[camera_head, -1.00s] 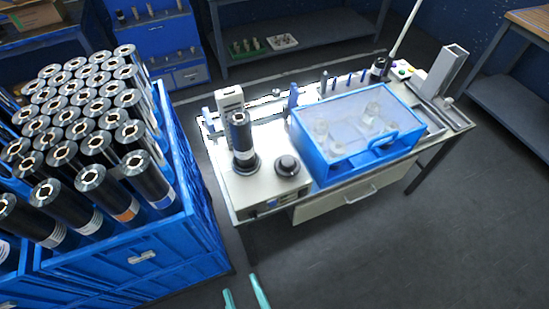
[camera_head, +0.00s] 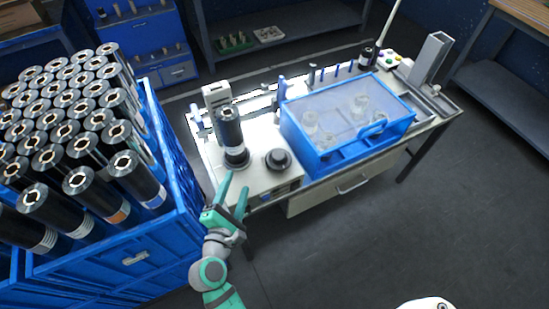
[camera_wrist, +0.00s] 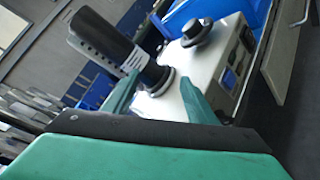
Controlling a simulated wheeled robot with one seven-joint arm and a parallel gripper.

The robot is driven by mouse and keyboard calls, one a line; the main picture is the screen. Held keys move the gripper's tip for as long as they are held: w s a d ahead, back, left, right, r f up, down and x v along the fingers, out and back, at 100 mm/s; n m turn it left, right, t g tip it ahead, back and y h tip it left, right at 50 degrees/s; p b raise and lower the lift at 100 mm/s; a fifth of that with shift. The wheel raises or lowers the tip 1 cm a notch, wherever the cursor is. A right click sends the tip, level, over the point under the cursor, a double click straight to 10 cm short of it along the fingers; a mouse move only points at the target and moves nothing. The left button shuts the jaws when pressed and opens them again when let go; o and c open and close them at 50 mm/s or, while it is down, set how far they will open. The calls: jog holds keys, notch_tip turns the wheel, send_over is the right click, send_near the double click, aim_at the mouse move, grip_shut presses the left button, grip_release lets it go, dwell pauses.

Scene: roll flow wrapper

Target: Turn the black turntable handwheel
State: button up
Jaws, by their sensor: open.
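The black turntable handwheel (camera_head: 278,160) sits on the white machine top, right of the upright black roll (camera_head: 231,135). In the wrist view the handwheel (camera_wrist: 197,33) is at the top, beyond the fingers. My green gripper (camera_head: 234,190) is open at the machine's front left edge, in front of the roll and to the left of the handwheel. In the wrist view its two fingers (camera_wrist: 155,95) are spread, with nothing seen held between them. The roll (camera_wrist: 110,42) stands on a dark round base beyond the left finger.
A blue crate (camera_head: 185,205) full of black rolls stands close to the left of my arm. A blue-framed clear cover (camera_head: 345,115) is right of the handwheel. A drawer (camera_head: 340,190) is below the tabletop. Open floor lies in front at the right.

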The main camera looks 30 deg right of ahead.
aim_at(274, 159)
jog(key=d+n+h, duration=0.1)
jog(key=w+d+g+h, duration=0.1)
jog(key=d+n+g+h, duration=0.1)
jog(key=d+h, duration=0.1)
jog(key=shift+w+r+n, duration=0.3)
jog(key=shift+r, duration=0.1)
jog(key=f+n+g+h, duration=0.1)
jog(key=s+d+f+n+g+h, duration=0.1)
jog(key=n, duration=0.1)
jog(key=shift+d+h, duration=0.2)
jog(key=shift+h, duration=0.1)
jog(key=shift+s+d+f+g, duration=0.1)
jog(key=shift+d+f+g, duration=0.1)
jog(key=shift+g, duration=0.2)
jog(key=shift+d, duration=0.15)
jog(key=x, duration=1)
jog(key=shift+d, duration=0.25)
jog(key=shift+n, duration=0.3)
jog(key=c, duration=1.1)
